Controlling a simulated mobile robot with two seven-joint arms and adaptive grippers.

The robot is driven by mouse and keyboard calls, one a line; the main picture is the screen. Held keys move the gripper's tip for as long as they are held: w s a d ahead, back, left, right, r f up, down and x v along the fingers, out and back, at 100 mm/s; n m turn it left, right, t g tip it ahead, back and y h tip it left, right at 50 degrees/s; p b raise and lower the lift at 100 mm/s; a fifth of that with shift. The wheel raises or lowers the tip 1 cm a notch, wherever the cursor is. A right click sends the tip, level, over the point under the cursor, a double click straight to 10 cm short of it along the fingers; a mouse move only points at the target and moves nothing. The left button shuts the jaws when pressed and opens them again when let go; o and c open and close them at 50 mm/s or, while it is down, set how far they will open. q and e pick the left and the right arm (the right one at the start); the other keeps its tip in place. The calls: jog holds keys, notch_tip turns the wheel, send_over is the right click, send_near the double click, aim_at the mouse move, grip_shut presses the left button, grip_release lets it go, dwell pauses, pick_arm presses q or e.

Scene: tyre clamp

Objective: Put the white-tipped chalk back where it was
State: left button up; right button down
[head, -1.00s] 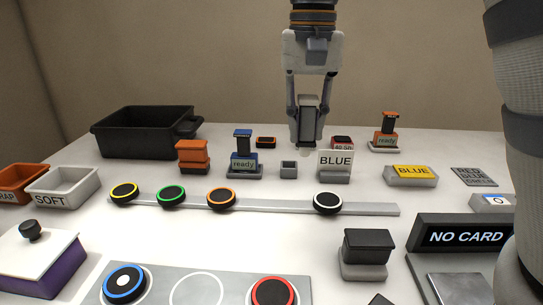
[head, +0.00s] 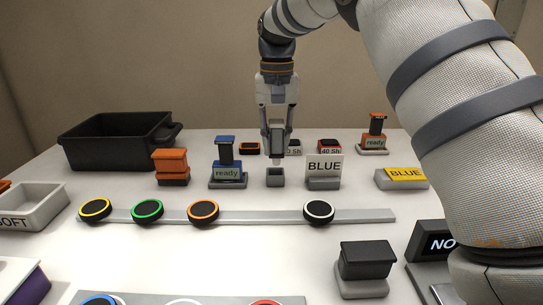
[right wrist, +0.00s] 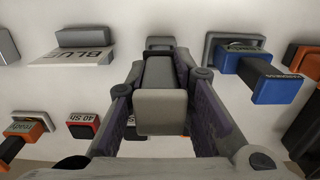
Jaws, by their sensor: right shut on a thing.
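The chalk (head: 278,138) is a grey block with a pale lower end, held upright in my right gripper (head: 276,150). In the right wrist view the block (right wrist: 160,104) sits between the two purple-padded fingers. Below it in the head view stands a small grey open-topped holder (head: 275,179). The chalk's lower end is just above the holder's opening, apparently apart from it; the exact gap is hard to tell. My left gripper is not in view.
A blue "ready" stamp (head: 226,168) stands close left of the holder, and the BLUE sign (head: 324,166) close right. Red and orange-cased small items stand behind. A strip with several ringed discs (head: 262,216) lies in front. My right arm covers the right side.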

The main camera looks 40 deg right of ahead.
aim_at(275, 156)
jog(key=shift+w+d+f, duration=0.1)
jog(key=shift+w+f, duration=0.15)
jog(key=shift+f, duration=0.05)
jog(key=shift+w+d+f, duration=0.15)
jog(key=shift+f, duration=1.5)
jog(key=shift+f, duration=0.35)
jog(key=c, duration=1.4)
grip_release()
notch_tip(275, 156, up, 13)
jog(key=shift+f+b, duration=0.15)
jog(key=shift+b, duration=0.35)
